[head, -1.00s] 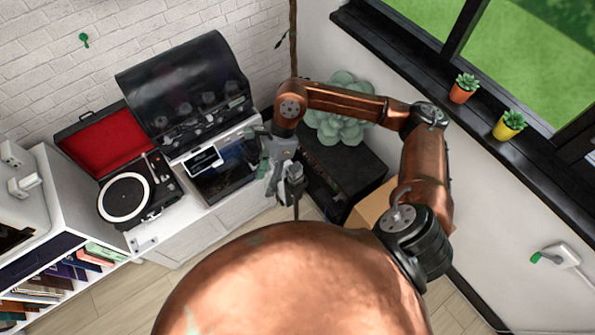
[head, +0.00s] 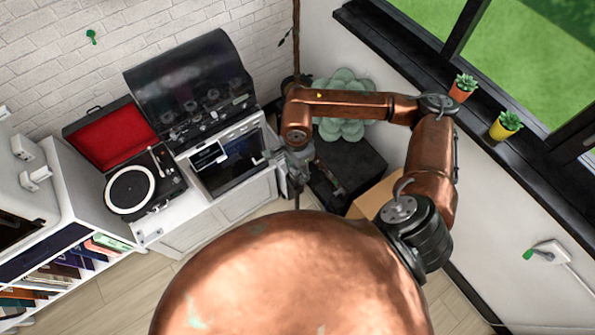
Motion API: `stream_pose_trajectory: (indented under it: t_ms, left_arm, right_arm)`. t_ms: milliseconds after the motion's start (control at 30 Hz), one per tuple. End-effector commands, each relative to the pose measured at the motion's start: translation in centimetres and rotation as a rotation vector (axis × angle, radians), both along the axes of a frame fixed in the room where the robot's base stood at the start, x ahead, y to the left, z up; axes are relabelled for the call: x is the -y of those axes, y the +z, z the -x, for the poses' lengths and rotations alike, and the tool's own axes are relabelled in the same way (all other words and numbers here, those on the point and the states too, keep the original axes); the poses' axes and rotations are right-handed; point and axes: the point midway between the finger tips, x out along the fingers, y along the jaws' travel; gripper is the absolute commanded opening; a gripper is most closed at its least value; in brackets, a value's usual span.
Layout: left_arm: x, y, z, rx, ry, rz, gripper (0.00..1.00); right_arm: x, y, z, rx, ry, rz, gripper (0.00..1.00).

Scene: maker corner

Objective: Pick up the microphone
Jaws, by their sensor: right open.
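My right gripper (head: 287,175) hangs at the end of my copper arm, just right of the white cabinet (head: 215,212) and beside the dark box (head: 350,165). It is open, and no held object shows between its fingers. The fingers are small and partly lost against the dark background. I cannot make out a microphone for certain; it may be hidden behind the gripper or my round copper body. My left gripper is not in view.
A record player (head: 130,187) and a black-lidded machine (head: 190,85) stand on the cabinet. A green succulent (head: 343,128) sits at the dark box. A cardboard box (head: 373,197) is to its right. A shelf with books (head: 50,278) stands at left.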

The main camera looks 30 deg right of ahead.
Motion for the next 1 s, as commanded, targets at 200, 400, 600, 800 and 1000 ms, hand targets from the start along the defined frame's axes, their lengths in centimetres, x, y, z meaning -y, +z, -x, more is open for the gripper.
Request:
stream_pose_trajectory:
  t_ms: [200,400,600,800,1000]
  left_arm:
    - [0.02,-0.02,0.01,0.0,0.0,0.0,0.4]
    - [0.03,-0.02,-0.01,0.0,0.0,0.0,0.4]
    - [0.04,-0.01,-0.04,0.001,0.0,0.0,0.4]
    - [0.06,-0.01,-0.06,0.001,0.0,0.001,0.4]
    - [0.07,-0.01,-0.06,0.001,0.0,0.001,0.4]
  right_arm:
    - [-0.01,-0.11,0.01,0.0,0.0,0.0,0.45]
    - [-0.02,-0.08,0.0,0.0,0.0,-0.001,0.31]
    - [-0.02,-0.07,0.0,0.0,0.0,-0.001,0.17]
    - [-0.02,-0.06,0.0,0.0,0.0,-0.001,0.04]
    - [-0.02,-0.05,-0.01,0.0,0.0,-0.001,0.0]
